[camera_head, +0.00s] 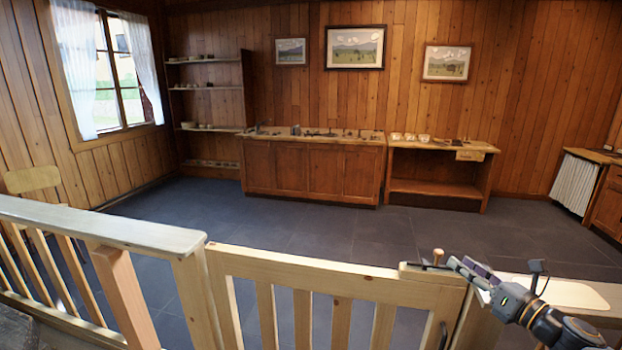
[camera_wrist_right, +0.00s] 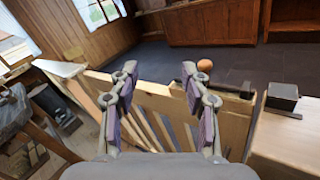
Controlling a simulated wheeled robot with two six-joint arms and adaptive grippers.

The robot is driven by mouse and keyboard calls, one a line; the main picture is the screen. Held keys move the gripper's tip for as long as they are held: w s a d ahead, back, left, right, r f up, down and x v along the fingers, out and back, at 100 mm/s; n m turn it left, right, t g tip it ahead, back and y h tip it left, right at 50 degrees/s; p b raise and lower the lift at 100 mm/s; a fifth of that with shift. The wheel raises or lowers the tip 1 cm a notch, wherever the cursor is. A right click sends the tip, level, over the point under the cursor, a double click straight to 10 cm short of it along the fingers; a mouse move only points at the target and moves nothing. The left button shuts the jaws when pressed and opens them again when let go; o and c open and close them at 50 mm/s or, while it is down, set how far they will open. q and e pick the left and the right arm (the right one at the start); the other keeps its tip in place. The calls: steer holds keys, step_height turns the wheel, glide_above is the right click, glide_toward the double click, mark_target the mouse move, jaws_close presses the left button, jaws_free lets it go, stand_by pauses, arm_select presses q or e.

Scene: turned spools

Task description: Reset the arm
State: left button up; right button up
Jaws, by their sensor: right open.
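My right gripper (camera_head: 463,267) is at the lower right of the head view, beside a small wooden knob (camera_head: 437,255) on top of the gate's end. In the right wrist view my right gripper (camera_wrist_right: 160,80) has its two fingers wide apart, with nothing between them. The knob (camera_wrist_right: 204,65) shows there just beyond the right finger, with a dark latch bar (camera_wrist_right: 232,87) beside it. Whether finger and knob touch, I cannot tell. The wooden gate (camera_head: 330,277) stands below. My left gripper is not in view.
A railing (camera_head: 100,228) runs along the left, and a pale ledge (camera_head: 560,291) lies under my right arm. A dark block (camera_wrist_right: 283,96) sits on that ledge. Beyond the gate is open dark floor (camera_head: 300,225), with a wooden cabinet (camera_head: 312,170) and a workbench (camera_head: 438,187) at the wall.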

steer(key=s+a+f+m+g+h, duration=0.2)
steer(key=s+f+m+h, duration=0.2)
steer(key=f+m, duration=0.5)
steer(key=s+a+f+m+g+h, duration=0.1)
steer(key=s+f+m+h, duration=0.5)
steer(key=m, duration=0.6)
steer(key=s+a+f+m+g+y, duration=0.1)
steer(key=s+a+f+m+g, duration=0.4)
steer(key=s+m, duration=0.35)
steer(key=s+a+f+m+g+y, duration=0.1)
steer(key=s+a+f+m+g, duration=0.35)
steer(key=s+m, duration=0.4)
steer(key=s+d+f+n+g, duration=0.1)
steer(key=s+d+f, duration=0.15)
steer(key=f, duration=1.25)
steer(key=s+d+f+n+g, duration=0.1)
steer(key=s+f, duration=0.2)
steer(key=f, duration=1.1)
arm_select(q)
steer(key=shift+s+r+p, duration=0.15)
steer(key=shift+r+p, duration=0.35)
steer(key=shift+p, duration=0.05)
arm_select(e)
steer(key=s+f+g, duration=0.1)
steer(key=s+f, duration=1.2)
steer(key=s, duration=0.4)
steer(key=shift+d+f+m, duration=0.25)
steer(key=shift+d+m, duration=0.05)
